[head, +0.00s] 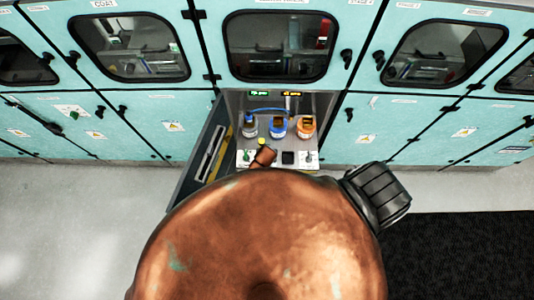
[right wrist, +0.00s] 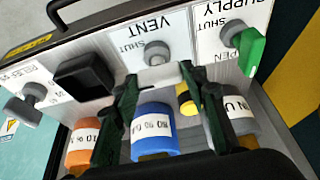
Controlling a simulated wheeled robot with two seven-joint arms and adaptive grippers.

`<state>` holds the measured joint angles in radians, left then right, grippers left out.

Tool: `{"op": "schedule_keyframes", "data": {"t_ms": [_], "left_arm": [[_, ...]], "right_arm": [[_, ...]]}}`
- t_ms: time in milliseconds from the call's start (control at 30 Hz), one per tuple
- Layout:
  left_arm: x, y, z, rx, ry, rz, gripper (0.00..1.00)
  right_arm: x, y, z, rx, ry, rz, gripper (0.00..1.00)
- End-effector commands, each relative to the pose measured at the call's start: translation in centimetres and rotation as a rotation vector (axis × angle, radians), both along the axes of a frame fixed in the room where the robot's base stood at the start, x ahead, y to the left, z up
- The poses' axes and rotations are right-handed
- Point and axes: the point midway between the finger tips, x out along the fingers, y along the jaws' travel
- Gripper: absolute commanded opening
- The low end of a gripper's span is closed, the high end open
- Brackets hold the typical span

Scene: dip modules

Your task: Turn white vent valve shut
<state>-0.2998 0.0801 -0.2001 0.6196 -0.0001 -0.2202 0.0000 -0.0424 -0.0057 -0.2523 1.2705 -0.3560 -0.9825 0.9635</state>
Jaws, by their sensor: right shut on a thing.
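The white vent valve (right wrist: 157,76) is on the panel under the "VENT" label in the right wrist view, in front of a grey round hub. My right gripper (right wrist: 160,79) has its dark green fingers on either side of the white handle and is shut on it. The handle extends from the hub toward the bottles in that view. Its exact angle against the "SHUT" mark is hard to tell. In the head view, my copper-coloured arm hides much of the area in front of the panel. My left gripper is not in view.
The green supply valve (right wrist: 251,51) is close on the right in the wrist view. A black square block (right wrist: 84,76) and a grey knob (right wrist: 33,93) are left of the vent. Blue (head: 277,128), orange (head: 306,127) and grey (head: 249,128) bottles stand behind the panel. An open cabinet door (head: 207,152) stands left.

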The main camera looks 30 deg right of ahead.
Motion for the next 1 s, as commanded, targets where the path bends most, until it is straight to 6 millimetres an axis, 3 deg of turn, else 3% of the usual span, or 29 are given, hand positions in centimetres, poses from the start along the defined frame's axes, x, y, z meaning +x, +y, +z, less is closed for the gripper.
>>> {"op": "schedule_keyframes", "data": {"t_ms": [167,200,400,767,1000], "left_arm": [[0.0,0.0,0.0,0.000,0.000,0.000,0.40],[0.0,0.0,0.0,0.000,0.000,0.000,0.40],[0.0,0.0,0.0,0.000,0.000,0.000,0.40],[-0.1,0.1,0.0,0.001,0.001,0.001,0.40],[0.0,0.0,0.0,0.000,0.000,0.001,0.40]], "right_arm": [[0.1,-0.1,0.1,-0.001,-0.003,-0.003,0.16],[0.1,-0.1,0.1,-0.001,-0.003,-0.003,0.43],[0.1,-0.1,0.1,-0.001,-0.002,-0.001,0.57],[0.0,0.1,0.4,0.002,-0.002,-0.001,0.58],[-1.0,0.8,3.3,0.003,-0.005,-0.002,0.58]]}}
